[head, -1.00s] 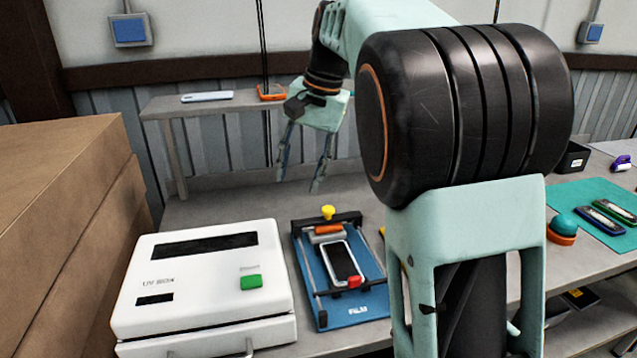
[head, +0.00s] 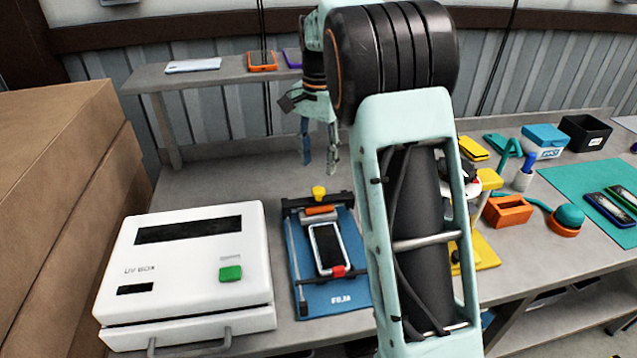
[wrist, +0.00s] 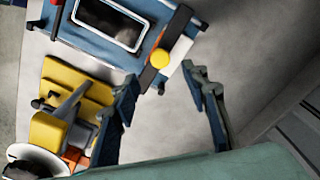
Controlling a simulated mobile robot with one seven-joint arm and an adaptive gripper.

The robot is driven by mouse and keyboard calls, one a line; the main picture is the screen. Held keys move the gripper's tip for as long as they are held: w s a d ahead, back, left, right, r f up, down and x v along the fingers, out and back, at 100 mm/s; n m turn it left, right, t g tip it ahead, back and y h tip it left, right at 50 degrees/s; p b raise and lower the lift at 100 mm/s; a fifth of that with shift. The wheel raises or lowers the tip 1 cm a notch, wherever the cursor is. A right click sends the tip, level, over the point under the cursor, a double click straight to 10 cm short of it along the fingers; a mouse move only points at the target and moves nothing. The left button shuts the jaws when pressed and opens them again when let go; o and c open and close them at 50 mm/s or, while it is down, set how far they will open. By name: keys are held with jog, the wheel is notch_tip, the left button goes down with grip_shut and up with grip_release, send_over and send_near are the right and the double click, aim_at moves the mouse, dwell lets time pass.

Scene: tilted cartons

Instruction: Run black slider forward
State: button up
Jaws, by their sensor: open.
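The blue film station (head: 341,294) stands on the bench right of the UV box, with a phone (head: 328,250) lying on it. A black crossbar (head: 293,203) with a yellow knob (head: 319,193) spans its back end; this looks like the slider. An orange-topped grey block (head: 320,212) sits just in front of the bar. A red piece (head: 339,271) is at the phone's front edge. My gripper (head: 319,167) is open and empty, fingers down, appearing just behind the knob. In the wrist view, my gripper (wrist: 160,78) frames the knob (wrist: 160,58) and crossbar (wrist: 181,18); contact is not visible.
The white UV box (head: 185,270) is close on the left, beside brown cartons (head: 60,200). A raised shelf (head: 215,78) holds phones behind. A yellow stand (head: 485,250) and orange holder (head: 508,211) are to the right. Bare bench lies behind the station.

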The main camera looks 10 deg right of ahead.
aim_at(319, 189)
notch_tip(319, 189, down, 8)
jog(key=shift+f, duration=0.1)
jog(key=shift+c, duration=0.2)
grip_shut()
dwell(0.3)
